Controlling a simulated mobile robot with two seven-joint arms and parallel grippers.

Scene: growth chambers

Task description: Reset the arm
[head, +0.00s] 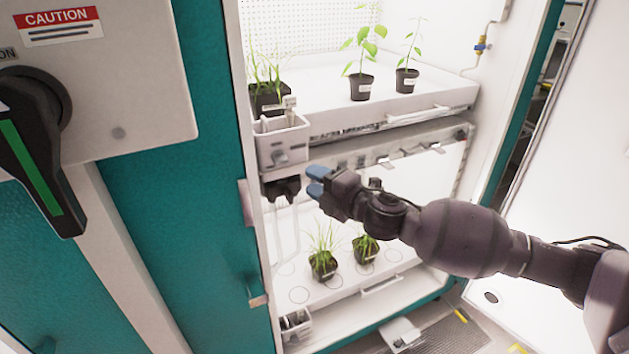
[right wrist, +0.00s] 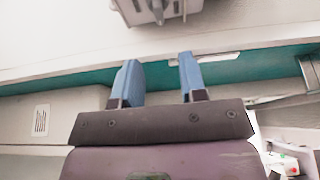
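My right arm reaches in from the right in the head view, in front of an open growth chamber (head: 487,107). My right gripper (head: 317,180) has blue fingertips that point left. It appears just below and right of a small white box unit (head: 283,146) at the shelf's left end; I cannot tell whether they touch. In the right wrist view the two blue fingers of the gripper (right wrist: 158,82) stand apart with nothing between them. My left gripper is not in view.
Potted plants stand on the upper shelf, including a leafy one (head: 361,87) and a smaller one (head: 406,80). Grassy pots (head: 323,265) stand on the lower tray. A black handle with a green stripe (head: 40,160) is at the left. The open white door (head: 575,160) is at the right.

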